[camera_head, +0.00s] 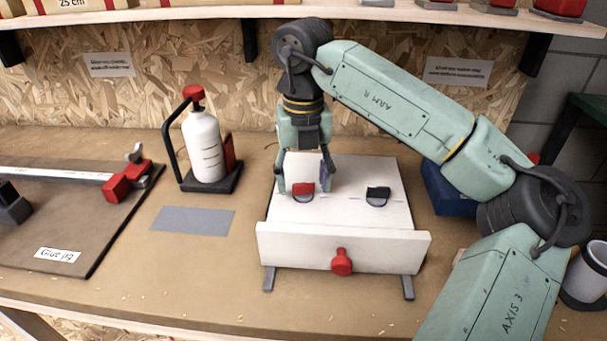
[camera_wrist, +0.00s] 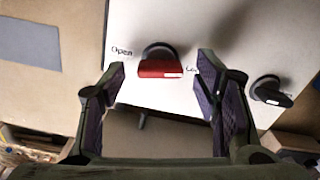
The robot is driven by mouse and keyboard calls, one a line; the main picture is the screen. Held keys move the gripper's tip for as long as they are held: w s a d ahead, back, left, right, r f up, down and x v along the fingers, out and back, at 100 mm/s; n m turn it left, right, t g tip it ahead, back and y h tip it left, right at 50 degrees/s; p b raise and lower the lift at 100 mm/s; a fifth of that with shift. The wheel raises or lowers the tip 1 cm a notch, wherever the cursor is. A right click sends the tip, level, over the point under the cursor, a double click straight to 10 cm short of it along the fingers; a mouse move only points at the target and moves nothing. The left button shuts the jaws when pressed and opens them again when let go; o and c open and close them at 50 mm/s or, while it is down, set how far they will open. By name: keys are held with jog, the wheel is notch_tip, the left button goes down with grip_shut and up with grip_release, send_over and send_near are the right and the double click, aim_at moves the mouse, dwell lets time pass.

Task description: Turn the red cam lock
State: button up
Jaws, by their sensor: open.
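The red cam lock (camera_head: 303,188) sits on the left of a white panel (camera_head: 350,170). A black cam lock (camera_head: 377,194) is on the panel's right side. My gripper (camera_head: 308,187) is open above the panel, its fingers on either side of the red lock. In the wrist view the fingers (camera_wrist: 160,85) stand apart from the handle, with gaps on both sides.
A white bottle (camera_head: 203,145) on a black stand is to the left. The panel's front board (camera_head: 343,248) carries a red knob (camera_head: 341,262). A blue box (camera_head: 447,190) stands right of the panel. A grey mat (camera_head: 193,220) lies left, and a shelf (camera_head: 200,13) hangs above.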

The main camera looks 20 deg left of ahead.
jog(key=shift+c, duration=0.6)
jog(key=c, duration=1)
